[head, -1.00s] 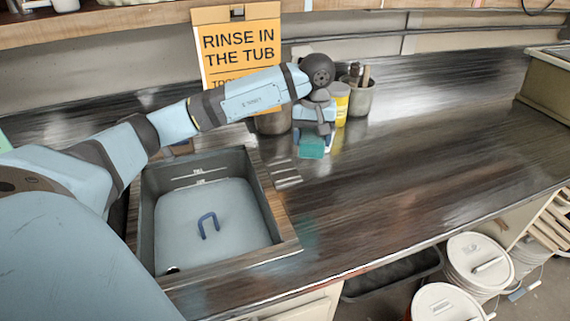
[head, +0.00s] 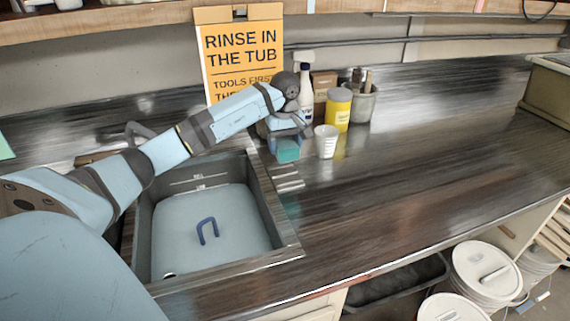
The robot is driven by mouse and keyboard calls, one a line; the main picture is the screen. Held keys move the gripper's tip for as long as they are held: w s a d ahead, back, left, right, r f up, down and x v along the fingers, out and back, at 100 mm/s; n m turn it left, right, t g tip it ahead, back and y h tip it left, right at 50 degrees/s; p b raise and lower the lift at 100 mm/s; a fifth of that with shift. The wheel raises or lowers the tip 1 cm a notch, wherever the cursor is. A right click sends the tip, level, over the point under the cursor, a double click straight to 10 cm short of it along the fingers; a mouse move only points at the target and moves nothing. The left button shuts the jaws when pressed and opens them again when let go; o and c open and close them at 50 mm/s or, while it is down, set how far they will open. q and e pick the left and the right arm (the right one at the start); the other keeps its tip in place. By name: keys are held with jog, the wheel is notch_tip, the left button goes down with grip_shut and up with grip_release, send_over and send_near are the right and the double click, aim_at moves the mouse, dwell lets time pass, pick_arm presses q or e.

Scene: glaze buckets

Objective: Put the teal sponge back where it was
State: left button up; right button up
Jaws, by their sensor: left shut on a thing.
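The teal sponge (head: 288,151) hangs below my left gripper (head: 287,138), which is shut on it. Sponge and gripper are just beyond the back right corner of the sink, over the counter. I cannot tell whether the sponge touches the counter. The sink (head: 262,190) is set into the counter and holds pale water with a dark blue U-shaped handle (head: 207,230) showing in it. My right gripper is not in view.
An orange sign (head: 243,55) stands behind. The counter (head: 430,150) is clear at right.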

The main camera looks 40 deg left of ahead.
aim_at(285, 142)
pick_arm(q)
jog(key=shift+f, duration=3.4)
jog(key=shift+f, duration=0.15)
jog(key=o, duration=0.8)
jog(key=shift+o, duration=0.2)
notch_tip(285, 142, up, 12)
jog(key=shift+r, duration=0.15)
